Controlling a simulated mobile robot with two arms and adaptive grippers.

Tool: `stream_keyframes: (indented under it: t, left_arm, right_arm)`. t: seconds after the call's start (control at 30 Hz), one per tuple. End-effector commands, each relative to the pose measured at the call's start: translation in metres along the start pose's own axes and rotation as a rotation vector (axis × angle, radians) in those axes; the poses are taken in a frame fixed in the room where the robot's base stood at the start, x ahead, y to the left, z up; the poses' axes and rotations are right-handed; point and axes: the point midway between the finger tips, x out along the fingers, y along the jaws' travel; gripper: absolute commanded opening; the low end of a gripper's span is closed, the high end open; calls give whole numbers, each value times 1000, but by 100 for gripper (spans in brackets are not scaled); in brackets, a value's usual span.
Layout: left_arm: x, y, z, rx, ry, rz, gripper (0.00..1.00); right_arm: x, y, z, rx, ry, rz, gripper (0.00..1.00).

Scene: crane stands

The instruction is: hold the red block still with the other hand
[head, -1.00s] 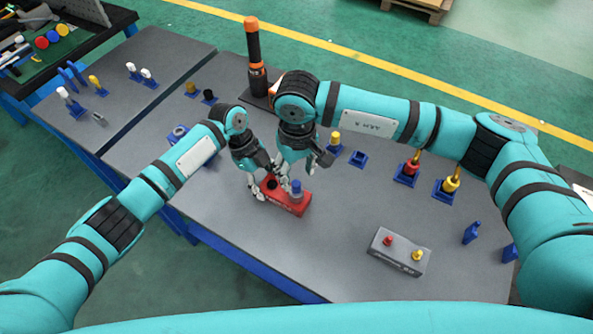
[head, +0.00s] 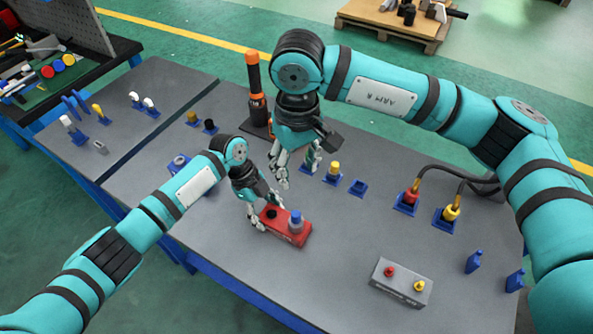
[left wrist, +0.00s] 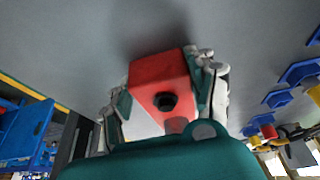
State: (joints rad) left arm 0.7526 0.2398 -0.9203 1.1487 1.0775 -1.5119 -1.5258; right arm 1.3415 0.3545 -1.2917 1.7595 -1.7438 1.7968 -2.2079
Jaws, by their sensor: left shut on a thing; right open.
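My left gripper (head: 258,218) is shut on the left end of the red block. In the left wrist view the red block (left wrist: 158,82) sits between the fingers, its dark hole facing the camera. My right gripper (head: 297,172) is open above the table, behind the block and apart from it. I cannot make out anything between its fingers.
A grey box with a red and a yellow knob (head: 401,284) stands at the front right. Blue holders with red and yellow connectors (head: 408,200) stand to the right. A black-and-orange tool (head: 256,90) stands at the back. Table around the block's front is clear.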

Motion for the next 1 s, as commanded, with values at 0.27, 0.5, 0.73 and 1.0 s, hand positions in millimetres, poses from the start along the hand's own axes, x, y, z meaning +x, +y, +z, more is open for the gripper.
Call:
stream_keyframes:
  t: [0.27, 0.5, 0.73, 1.0]
  left_arm:
    - [-1, -1, -1, 1, 1, -1, 71]
    - [0, 0, 0, 1, 0, -1, 84]
    - [-7, -1, 0, 1, 0, -3, 84]
    - [-57, -1, 1, 1, -2, -5, 84]
  right_arm:
    - [0, 0, 0, 0, 1, 0, 49]
    - [0, 0, 0, 0, 1, 0, 49]
    - [0, 0, 0, 0, 1, 0, 49]
    - [0, 0, 0, 0, 1, 0, 49]
